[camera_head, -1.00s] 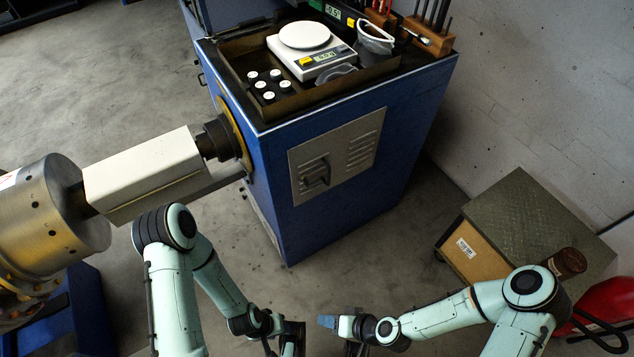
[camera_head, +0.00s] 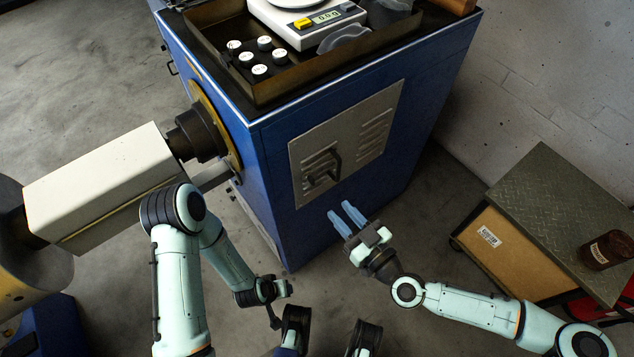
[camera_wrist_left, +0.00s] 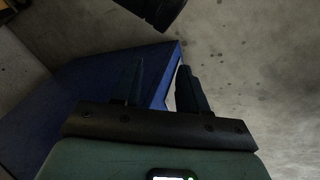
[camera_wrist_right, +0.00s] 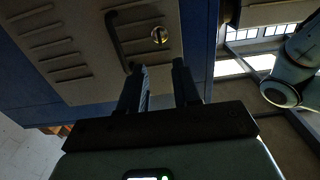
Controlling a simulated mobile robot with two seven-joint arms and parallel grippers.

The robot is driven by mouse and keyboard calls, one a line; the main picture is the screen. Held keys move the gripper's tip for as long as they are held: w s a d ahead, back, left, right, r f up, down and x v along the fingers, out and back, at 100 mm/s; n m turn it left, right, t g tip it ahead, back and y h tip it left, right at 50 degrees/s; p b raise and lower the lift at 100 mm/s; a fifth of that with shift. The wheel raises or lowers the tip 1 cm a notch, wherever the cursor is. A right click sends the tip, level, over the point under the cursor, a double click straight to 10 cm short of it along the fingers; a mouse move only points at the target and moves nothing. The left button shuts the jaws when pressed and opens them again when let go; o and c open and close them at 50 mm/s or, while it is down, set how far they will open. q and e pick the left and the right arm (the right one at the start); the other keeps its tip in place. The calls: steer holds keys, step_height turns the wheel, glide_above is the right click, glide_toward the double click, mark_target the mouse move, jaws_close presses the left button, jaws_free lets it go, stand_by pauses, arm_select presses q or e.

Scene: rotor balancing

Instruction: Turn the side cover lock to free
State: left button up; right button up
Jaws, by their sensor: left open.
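The grey side cover (camera_head: 345,145) is on the front of the blue cabinet, with a dark bar handle (camera_head: 322,176). In the right wrist view the cover (camera_wrist_right: 85,50) shows its dark handle (camera_wrist_right: 117,40) and a small round brassy lock (camera_wrist_right: 159,35) beside it. I cannot make out the lock's setting, nor the lock itself in the head view. My right gripper (camera_head: 341,213) is open and empty, just below and in front of the cover, apart from it. In the right wrist view its fingertips (camera_wrist_right: 158,68) lie below the lock. My left gripper (camera_wrist_left: 160,72) is open and empty, away from the cover.
The white rotor block (camera_head: 100,190) and its shaft join the cabinet's left side. A tray (camera_head: 265,100) on top holds several white-topped weights and a scale (camera_head: 310,25). A low cart (camera_head: 570,215) with a brown jar (camera_head: 607,250) stands right. Floor before the cover is clear.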

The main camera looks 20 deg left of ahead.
mark_target(314, 183)
steer(key=b+x, duration=0.1)
steer(key=x, duration=0.9)
steer(key=shift+w+a, duration=0.2)
steer(key=shift+a, duration=0.05)
arm_select(q)
steer(key=shift+g, duration=0.5)
steer(key=s+f, duration=0.2)
steer(key=f, duration=0.1)
steer(key=shift+s+a, duration=0.35)
arm_select(e)
jaws_close()
